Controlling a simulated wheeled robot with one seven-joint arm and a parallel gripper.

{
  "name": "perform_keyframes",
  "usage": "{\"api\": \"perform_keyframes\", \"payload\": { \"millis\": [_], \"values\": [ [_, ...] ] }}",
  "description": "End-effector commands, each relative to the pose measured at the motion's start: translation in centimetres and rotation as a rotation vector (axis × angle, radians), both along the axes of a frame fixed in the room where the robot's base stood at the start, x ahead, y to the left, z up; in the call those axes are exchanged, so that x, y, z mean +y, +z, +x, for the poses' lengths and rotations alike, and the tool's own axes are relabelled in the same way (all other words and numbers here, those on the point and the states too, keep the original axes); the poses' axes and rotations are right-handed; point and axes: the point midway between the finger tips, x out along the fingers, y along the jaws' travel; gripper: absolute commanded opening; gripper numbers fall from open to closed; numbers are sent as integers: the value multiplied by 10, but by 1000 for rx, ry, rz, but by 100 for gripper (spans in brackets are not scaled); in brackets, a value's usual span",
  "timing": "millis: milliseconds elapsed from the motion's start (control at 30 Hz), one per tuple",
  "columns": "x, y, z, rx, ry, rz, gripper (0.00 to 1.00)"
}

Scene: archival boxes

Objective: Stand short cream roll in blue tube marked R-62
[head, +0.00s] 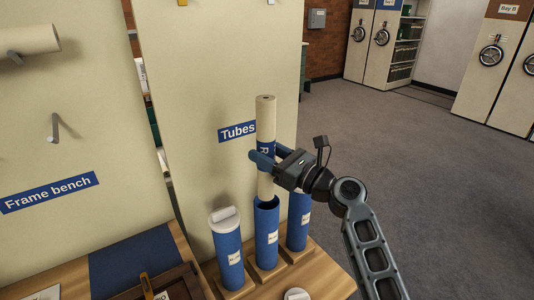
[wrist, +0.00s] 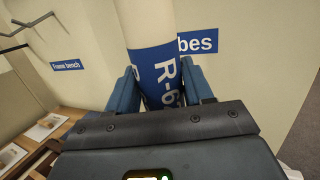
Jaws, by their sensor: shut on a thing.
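My gripper (head: 264,157) is shut on the cream roll (head: 265,112), around its blue label band. That tube's label is too small to read.
A white-capped blue tube (head: 227,258) stands left of the middle one. Another blue tube (head: 298,222) stands right, its top hidden by my gripper. A loose white cap (head: 296,294) lies in front. The "Tubes" panel (head: 200,100) rises behind. Open floor (head: 440,190) is at right.

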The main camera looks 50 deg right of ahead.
Motion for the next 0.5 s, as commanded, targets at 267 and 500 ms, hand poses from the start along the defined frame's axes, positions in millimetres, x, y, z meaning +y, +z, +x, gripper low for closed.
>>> {"api": "perform_keyframes", "payload": {
  "millis": [267, 500],
  "values": [
    [0, -23, 0, 1, -1, 1, 18],
    [0, -40, 0, 0, 0, 0, 18]
  ]
}}
